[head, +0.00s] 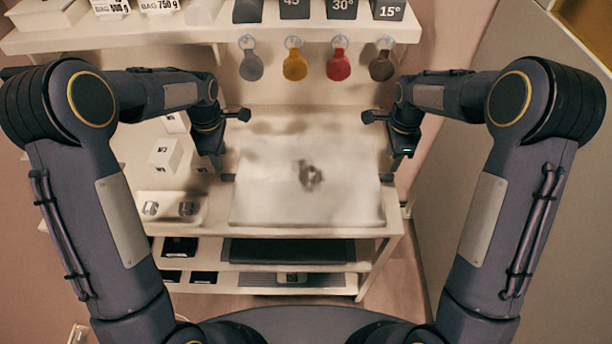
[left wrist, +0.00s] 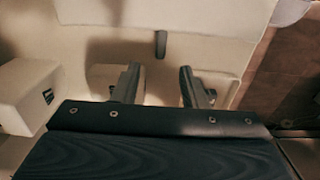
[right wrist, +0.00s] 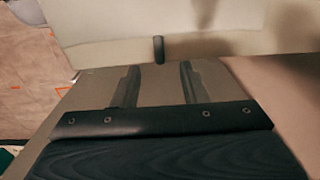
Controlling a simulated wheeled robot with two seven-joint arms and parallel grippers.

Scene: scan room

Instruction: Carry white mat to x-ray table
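The white mat (head: 265,200) lies flat on top of a pale shelf unit in the middle of the head view. It looks blurred, with a small dark mark or thing (head: 308,174) at its centre. My left gripper (head: 234,147) is at the mat's left edge, with its fingers apart and nothing visible between them. My right gripper (head: 379,147) is at the mat's right edge, also with fingers apart. Both wrist views show the finger pairs (left wrist: 158,86) and (right wrist: 158,85) spread, above pale surfaces. I cannot tell whether any finger touches the mat. I cannot make out the x-ray table.
White boxes (head: 166,155) and a tray with two metal knobs (head: 168,209) stand left of the mat. Lower shelves hold dark flat panels (head: 290,251). Coloured tags (head: 338,66) hang from a shelf above. A wall panel (head: 520,150) stands close on the right.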

